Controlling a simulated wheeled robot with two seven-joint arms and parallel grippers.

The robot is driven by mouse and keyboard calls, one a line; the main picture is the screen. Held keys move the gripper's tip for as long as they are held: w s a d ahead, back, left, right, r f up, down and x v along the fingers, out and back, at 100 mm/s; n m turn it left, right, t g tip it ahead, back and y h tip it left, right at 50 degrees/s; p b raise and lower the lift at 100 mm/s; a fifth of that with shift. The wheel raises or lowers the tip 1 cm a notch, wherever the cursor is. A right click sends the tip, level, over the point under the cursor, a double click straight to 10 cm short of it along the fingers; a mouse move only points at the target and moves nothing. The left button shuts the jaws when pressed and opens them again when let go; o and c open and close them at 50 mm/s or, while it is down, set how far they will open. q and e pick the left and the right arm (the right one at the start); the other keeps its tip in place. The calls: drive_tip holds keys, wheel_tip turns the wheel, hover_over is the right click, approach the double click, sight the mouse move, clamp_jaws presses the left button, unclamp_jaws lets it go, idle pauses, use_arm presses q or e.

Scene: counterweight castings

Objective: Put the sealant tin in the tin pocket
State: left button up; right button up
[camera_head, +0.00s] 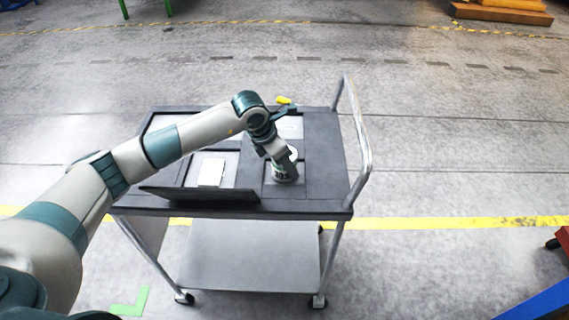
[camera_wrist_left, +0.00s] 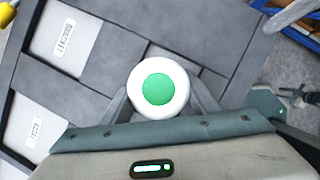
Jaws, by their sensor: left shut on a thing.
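The sealant tin is a short white round tin with dark lettering on its side (camera_head: 284,173) and a green disc on its white lid (camera_wrist_left: 158,89). My left gripper (camera_head: 283,160) is shut on it, with a finger on either side in the left wrist view. The tin is upright in a square recess (camera_head: 269,189) at the front middle of the dark trolley top. I cannot tell whether its base touches the recess floor, as the tin and fingers hide it. My right gripper is not in view.
The trolley (camera_head: 325,165) has a tall metal handle (camera_head: 362,140) at its right. A white labelled item (camera_head: 211,172) lies in a compartment left of the tin. A dark raised panel (camera_head: 200,196) runs along the front edge. A yellow object (camera_head: 284,100) is at the back edge.

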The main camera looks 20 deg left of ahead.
use_arm(q)
drive_tip(key=shift+r, duration=0.1)
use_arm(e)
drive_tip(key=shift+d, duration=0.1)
use_arm(q)
drive_tip(key=o, duration=1)
drive_tip(key=shift+c, duration=0.2)
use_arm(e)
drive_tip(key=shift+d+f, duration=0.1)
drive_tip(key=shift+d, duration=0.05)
use_arm(q)
drive_tip(key=shift+r, duration=0.1)
drive_tip(key=shift+s+a+r, duration=0.1)
drive_tip(key=shift+r, duration=0.1)
drive_tip(key=b+v, duration=0.4)
drive_tip(key=v, duration=0.7)
drive_tip(key=shift+r, duration=0.15)
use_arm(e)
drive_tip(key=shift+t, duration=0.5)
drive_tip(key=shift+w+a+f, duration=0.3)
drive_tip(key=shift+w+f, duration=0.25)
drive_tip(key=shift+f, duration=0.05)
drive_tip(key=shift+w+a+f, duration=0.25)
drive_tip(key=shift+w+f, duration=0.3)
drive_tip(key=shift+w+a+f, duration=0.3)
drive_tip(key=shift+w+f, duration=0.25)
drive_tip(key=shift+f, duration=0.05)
use_arm(q)
drive_tip(key=shift+s, duration=0.1)
